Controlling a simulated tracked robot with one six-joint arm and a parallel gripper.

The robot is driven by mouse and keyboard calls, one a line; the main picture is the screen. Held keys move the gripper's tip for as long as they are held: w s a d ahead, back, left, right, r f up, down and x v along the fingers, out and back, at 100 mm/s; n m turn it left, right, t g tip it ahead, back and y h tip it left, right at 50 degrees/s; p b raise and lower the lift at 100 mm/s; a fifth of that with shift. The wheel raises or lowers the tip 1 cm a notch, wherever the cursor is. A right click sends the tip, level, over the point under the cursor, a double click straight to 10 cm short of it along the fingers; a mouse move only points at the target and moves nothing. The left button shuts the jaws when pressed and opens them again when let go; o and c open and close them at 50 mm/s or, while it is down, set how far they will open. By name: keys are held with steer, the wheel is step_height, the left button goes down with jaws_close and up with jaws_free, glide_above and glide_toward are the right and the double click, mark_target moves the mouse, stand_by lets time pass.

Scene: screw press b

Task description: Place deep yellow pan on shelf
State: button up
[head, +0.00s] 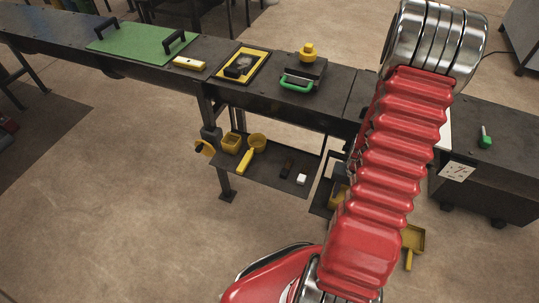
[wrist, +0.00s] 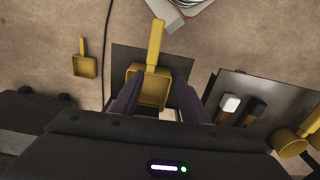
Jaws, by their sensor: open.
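In the wrist view a deep yellow square pan (wrist: 147,91) lies between the two dark fingers of my open gripper (wrist: 156,82). Its handle (wrist: 156,42) points away from the gripper. The pan is over a dark plate (wrist: 122,60); I cannot tell whether it touches it or whether the fingers touch the pan.
Another yellow pan (wrist: 85,66) is on the floor. The long dark bench (head: 340,100) stands above the shelf.

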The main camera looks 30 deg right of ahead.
steer(key=w+a+r+n+t, duration=0.1)
steer(key=w+a+r+n, duration=0.15)
steer(key=a+r, duration=0.4)
steer(key=w+a+r+n+t+h, duration=0.1)
steer(key=w+a+r, duration=0.25)
steer(key=r, duration=0.55)
steer(key=w+a+r+n+t, duration=0.1)
steer(key=w+a+r, duration=0.25)
steer(key=r, duration=0.45)
steer(key=s+a+r+n+t, duration=0.1)
steer(key=s+a+r+n, duration=0.1)
steer(key=s+a+r, duration=0.2)
steer(key=s+a+r+n+t+y, duration=0.1)
steer(key=s+a+r, duration=0.3)
steer(key=a+r, duration=0.6)
steer(key=a+n, duration=0.1)
steer(key=a, duration=0.1)
steer(key=shift+s+a+r+n, duration=0.3)
steer(key=shift+s+r+n, duration=0.05)
steer(key=shift+r, duration=0.05)
steer(key=shift+c, duration=1.1)
